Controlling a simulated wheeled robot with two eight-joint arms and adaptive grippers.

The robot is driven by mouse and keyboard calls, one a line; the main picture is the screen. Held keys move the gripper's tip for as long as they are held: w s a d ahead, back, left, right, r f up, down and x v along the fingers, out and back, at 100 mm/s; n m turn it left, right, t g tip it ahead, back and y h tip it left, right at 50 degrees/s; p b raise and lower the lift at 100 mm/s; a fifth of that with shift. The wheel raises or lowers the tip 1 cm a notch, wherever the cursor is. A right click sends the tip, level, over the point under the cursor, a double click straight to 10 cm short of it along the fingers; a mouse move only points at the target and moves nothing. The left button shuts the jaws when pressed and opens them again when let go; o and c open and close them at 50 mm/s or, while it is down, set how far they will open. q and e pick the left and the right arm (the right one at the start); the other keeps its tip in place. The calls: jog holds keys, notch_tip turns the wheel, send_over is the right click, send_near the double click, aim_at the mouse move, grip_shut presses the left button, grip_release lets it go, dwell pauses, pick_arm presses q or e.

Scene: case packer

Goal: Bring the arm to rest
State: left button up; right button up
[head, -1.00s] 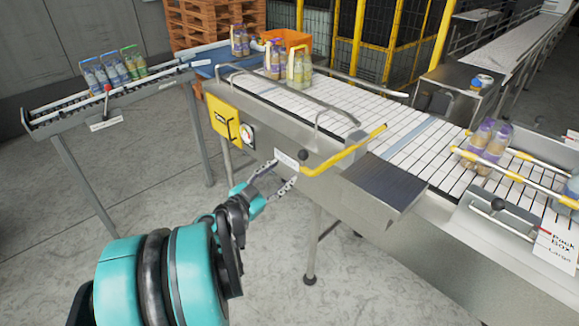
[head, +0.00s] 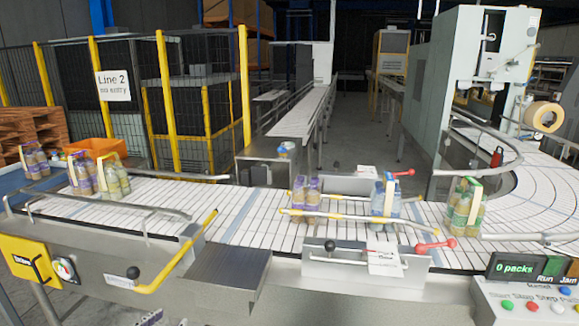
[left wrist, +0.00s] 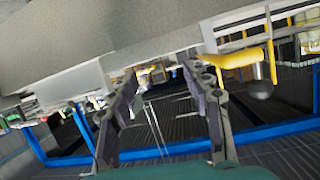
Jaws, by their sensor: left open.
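My left gripper (left wrist: 159,76) is open, with its two dark fingers apart and nothing between them in the left wrist view. In the head view only its fingertips (head: 166,319) show at the bottom edge, in front of the conveyor's near side. The grey underside of the machine (left wrist: 130,30) lies above the fingers in the left wrist view, with a yellow bar (left wrist: 238,60) and a dark round knob (left wrist: 261,89) to the right. My right gripper is not in view.
The white slatted conveyor (head: 250,225) carries bottle packs: purple-capped (head: 305,193), blue (head: 384,200) and green (head: 465,206). A yellow handle (head: 185,255) and a grey ledge (head: 222,268) stick out on the near side. A control panel (head: 530,300) reads 0 packs.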

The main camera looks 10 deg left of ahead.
pick_arm(q)
jog(key=s+d+f+g+h+b, duration=0.1)
jog(key=d+f+g, duration=0.15)
jog(key=d, duration=0.35)
jog(key=s+d+f+g+b, duration=0.1)
jog(key=s+d+f+g, duration=0.1)
jog(key=d+f, duration=0.25)
jog(key=s+d+f+n+g+y+b, duration=0.2)
jog(key=s+d+f+y, duration=0.1)
jog(key=s+d, duration=0.3)
jog(key=shift+s+f+n, duration=0.4)
jog(key=shift+s, duration=0.45)
jog(key=shift+g, duration=0.25)
